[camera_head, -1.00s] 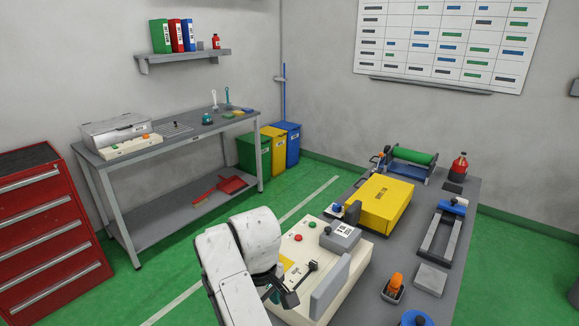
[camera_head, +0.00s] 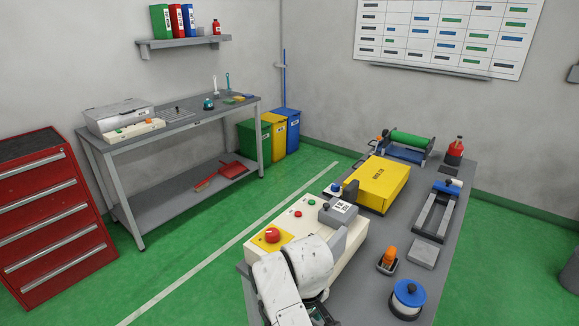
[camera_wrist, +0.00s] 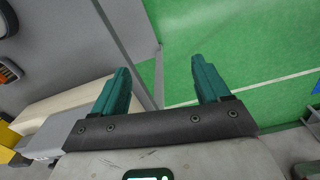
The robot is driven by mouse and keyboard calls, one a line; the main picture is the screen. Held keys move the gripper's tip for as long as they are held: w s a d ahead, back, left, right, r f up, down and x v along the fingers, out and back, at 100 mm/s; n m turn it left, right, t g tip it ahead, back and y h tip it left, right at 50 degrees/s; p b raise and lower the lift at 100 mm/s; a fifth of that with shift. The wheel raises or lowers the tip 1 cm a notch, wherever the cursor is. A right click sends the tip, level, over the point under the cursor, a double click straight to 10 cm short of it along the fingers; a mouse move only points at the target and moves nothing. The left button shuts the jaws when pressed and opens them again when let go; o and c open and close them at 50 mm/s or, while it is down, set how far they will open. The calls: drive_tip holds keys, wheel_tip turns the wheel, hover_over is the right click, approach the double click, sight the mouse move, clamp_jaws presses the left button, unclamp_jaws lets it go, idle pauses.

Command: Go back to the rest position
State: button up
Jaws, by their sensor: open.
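My gripper shows in the wrist view (camera_wrist: 163,85) with its two teal fingers spread apart and nothing between them. Beyond the fingers are a grey table edge and the green floor. In the head view, my white arm stands at the bottom, in front of the near end of a cream control box (camera_head: 338,252). Only a small dark part of my gripper (camera_head: 318,316) shows there, at the bottom edge; its fingertips are cut off or hidden. The box has a red button on a yellow plate (camera_head: 257,240) at its left end.
The grey table (camera_head: 440,275) also holds a yellow case (camera_head: 378,186), a green roller (camera_head: 411,139), an orange-topped item (camera_head: 389,256) and a blue-topped spool (camera_head: 408,295). A workbench (camera_head: 180,127) and red drawer cabinet (camera_head: 45,215) stand at the left. Green floor (camera_head: 200,255) lies clear between.

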drive_tip(key=s+d+f+m, duration=0.2)
drive_tip(key=s+d+f, duration=0.45)
drive_tip(key=d, duration=0.25)
drive_tip(key=s+d+f+m+b, duration=0.1)
drive_tip(key=s+d+m, duration=0.1)
drive_tip(key=s+d, duration=0.3)
drive_tip(key=s+d+f+m+b, duration=0.1)
drive_tip(key=s+d, duration=0.4)
drive_tip(key=s, duration=0.7)
drive_tip(key=s+d+f+m, duration=0.1)
drive_tip(key=s+d+m, duration=0.3)
drive_tip(key=s, duration=0.4)
drive_tip(key=shift+s+d+t+b, duration=0.2)
drive_tip(key=shift+d+t+b, duration=0.2)
drive_tip(key=shift+d, duration=0.25)
